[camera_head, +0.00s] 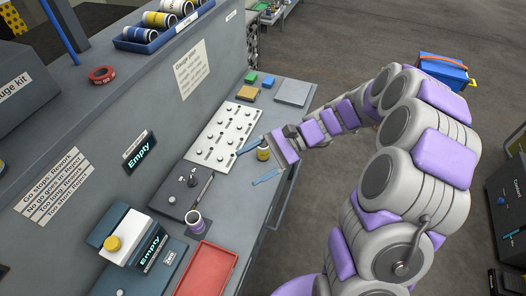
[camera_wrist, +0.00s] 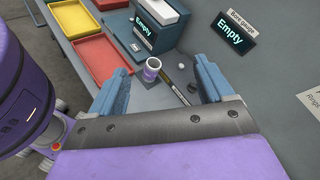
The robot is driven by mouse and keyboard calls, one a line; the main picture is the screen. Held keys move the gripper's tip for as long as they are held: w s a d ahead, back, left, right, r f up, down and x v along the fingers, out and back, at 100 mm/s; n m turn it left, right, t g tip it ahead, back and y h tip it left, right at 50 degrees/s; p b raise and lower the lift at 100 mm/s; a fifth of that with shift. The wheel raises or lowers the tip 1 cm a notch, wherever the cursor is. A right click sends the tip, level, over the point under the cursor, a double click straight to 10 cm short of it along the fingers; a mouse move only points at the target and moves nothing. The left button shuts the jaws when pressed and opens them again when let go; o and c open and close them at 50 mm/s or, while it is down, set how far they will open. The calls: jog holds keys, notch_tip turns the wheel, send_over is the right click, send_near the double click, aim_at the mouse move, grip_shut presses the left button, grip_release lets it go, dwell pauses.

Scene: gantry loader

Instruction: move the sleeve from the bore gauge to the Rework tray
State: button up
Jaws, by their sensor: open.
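A white sleeve with a purple band (camera_head: 195,222) stands upright on a small dark pad beside the grey gauge plate (camera_head: 170,201). It also shows in the wrist view (camera_wrist: 151,70), ahead of and between my fingers but beyond their tips. A sign on the wall (camera_wrist: 236,28) names the bore gauge and reads "Empty". My gripper (camera_head: 259,161) is open and empty, above the bench to the right of the sleeve; its blue fingers also show in the wrist view (camera_wrist: 160,82). A red tray (camera_head: 207,270) and a yellow tray (camera_wrist: 76,22) lie beyond; no Rework label is readable.
A box with an "Empty" display (camera_head: 153,246) stands beside the red tray. A dark rod (camera_head: 206,186) lies near the purple sleeve.

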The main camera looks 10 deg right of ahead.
jog(key=w+d+f+m+t+y, duration=0.45)
jog(key=w+d+f+m, duration=0.25)
jog(key=w+f, duration=0.3)
jog(key=m+t+h+b, duration=0.2)
jog(key=m+t+b, duration=0.1)
jog(key=m+t, duration=0.5)
send_near(266, 150)
jog(key=w+a, duration=0.1)
jog(key=w+a+f, duration=0.1)
jog(key=w, duration=0.1)
jog(key=w+a+f, duration=0.1)
jog(key=a, duration=0.1)
jog(key=shift+w, duration=0.2)
jog(key=b+x, duration=0.1)
jog(key=x, duration=0.4)
jog(key=shift+s+a+f, duration=0.1)
jog(key=shift+a, duration=0.05)
jog(key=shift+w+a, duration=0.3)
jog(key=shift+a, duration=0.15)
jog(key=shift+c, duration=0.4)
jog(key=c, duration=1.3)
jog(key=shift+c, duration=0.2)
